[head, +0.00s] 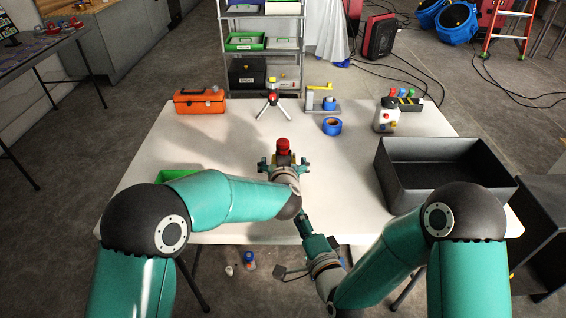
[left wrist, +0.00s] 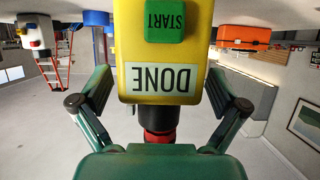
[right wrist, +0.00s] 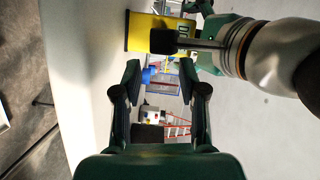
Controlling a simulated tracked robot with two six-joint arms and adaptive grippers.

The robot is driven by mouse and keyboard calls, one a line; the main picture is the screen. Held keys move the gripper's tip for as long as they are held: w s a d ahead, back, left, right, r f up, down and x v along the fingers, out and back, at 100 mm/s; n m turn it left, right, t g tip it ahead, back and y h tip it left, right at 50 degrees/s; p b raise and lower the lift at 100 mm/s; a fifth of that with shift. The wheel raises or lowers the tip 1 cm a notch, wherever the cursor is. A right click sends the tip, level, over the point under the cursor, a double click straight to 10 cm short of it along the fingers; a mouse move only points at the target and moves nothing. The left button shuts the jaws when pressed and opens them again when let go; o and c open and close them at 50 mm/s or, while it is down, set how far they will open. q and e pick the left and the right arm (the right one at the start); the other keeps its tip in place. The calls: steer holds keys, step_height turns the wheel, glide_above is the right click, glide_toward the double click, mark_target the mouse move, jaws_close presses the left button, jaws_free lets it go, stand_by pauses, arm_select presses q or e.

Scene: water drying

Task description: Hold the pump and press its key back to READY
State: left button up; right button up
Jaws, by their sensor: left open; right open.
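The pump is a yellow box with a red top (head: 283,143), standing at the front middle of the white table. In the left wrist view its yellow front (left wrist: 125,50) appears upside down, with a green START key (left wrist: 165,21) and a panel (left wrist: 163,78) reading DONE. My left gripper (head: 284,166) is open, with its fingers on either side of the pump; contact cannot be told. My right gripper (head: 303,221) is open and empty, lower and nearer the table's front edge. The right wrist view shows part of the pump (right wrist: 140,32) beyond its fingers, with my left arm beside it.
A dark open bin (head: 445,165) stands at the table's right. A green tray (head: 178,175) is at left, partly behind my arm.

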arm_select(q)
steer(key=c, duration=1.3)
steer(key=shift+c, duration=0.2)
arm_select(e)
jaws_close()
